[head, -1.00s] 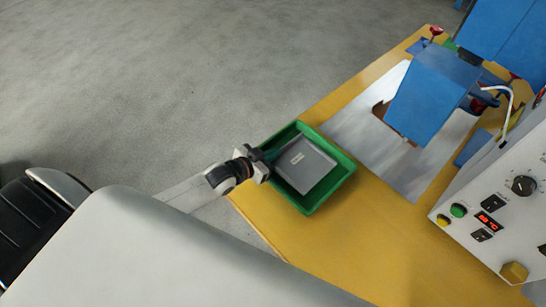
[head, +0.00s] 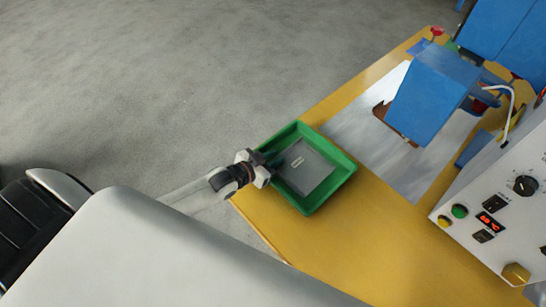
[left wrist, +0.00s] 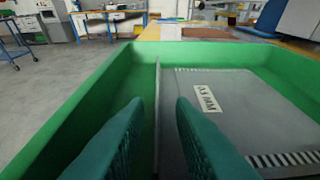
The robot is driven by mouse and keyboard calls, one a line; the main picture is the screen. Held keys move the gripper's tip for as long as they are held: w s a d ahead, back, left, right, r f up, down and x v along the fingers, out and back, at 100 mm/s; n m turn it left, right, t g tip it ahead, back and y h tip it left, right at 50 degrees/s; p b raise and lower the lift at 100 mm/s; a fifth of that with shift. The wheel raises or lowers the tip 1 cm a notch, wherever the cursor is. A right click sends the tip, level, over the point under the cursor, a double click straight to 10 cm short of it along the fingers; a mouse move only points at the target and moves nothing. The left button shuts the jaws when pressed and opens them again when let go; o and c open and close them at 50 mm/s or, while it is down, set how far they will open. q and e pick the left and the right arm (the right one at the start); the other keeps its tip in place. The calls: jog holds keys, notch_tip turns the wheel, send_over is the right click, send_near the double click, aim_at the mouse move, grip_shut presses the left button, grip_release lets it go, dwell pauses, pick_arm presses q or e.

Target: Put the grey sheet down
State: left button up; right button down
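The grey sheet (head: 314,172) lies in the green tray (head: 311,206) on the table, with a small white label on it. In the left wrist view the sheet (left wrist: 235,125) lies low inside the tray (left wrist: 75,105), its left edge running between my fingers. My left gripper (head: 273,162) reaches over the tray's left side. In the left wrist view its two teal fingers (left wrist: 159,104) stand apart, with a gap around the sheet's edge. The fingertips are partly hidden in the head view. My right gripper is not in view.
The yellow table (head: 370,245) is clear in front of the tray. A pale metal plate (head: 350,128) lies behind it, with a blue machine (head: 432,95) over it. A white control box (head: 480,205) with buttons and a knob stands at the right.

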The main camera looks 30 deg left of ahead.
pick_arm(q)
jog(key=shift+s+f, duration=0.2)
jog(key=shift+f, duration=0.05)
jog(key=shift+r+p, duration=0.3)
jog(key=shift+r, duration=0.1)
jog(key=v, duration=1.1)
jog(key=shift+s+a, duration=0.15)
jog(key=shift+a, duration=0.05)
jog(key=shift+s+r, duration=0.15)
jog(key=shift+r, duration=0.05)
dwell(0.5)
